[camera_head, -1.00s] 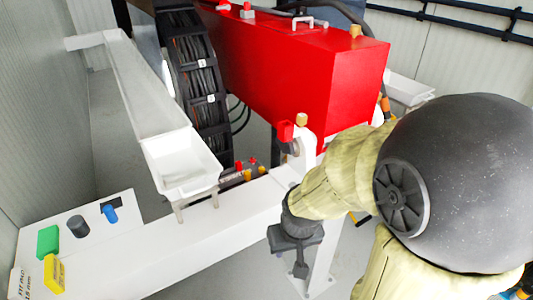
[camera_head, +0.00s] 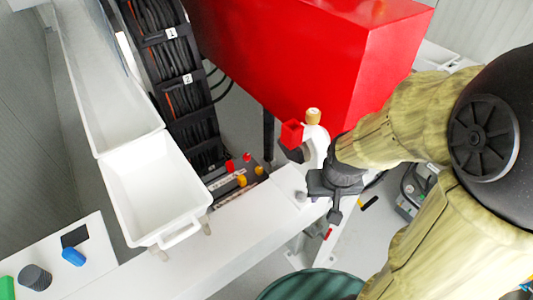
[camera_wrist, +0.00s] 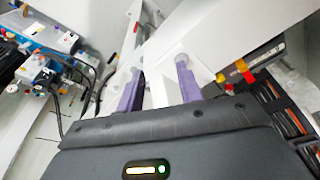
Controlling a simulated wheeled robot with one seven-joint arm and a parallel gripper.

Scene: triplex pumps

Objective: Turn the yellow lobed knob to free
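A small yellow knob (camera_head: 313,115) tops a white curved post beside a red square part (camera_head: 292,133). Two more yellow knobs, a front one (camera_head: 241,180) and a back one (camera_head: 259,170), stand with red knobs on a dark panel (camera_head: 226,188). I cannot tell which one is lobed. In the wrist view, a yellow piece (camera_wrist: 233,75) and red pieces show at the right. My gripper (camera_wrist: 160,65) has its two purple fingers apart, with a white beam visible between them. In the head view, my gripper (camera_head: 334,205) hangs right of the panel, apart from it.
A white tray (camera_head: 150,190) stands left of the panel. A large red housing (camera_head: 310,60) rises behind. A black cable chain (camera_head: 180,75) runs beside the tray. A blue piece (camera_head: 73,257) and dark knob (camera_head: 35,277) sit front left. A green round object (camera_head: 310,287) is at the bottom.

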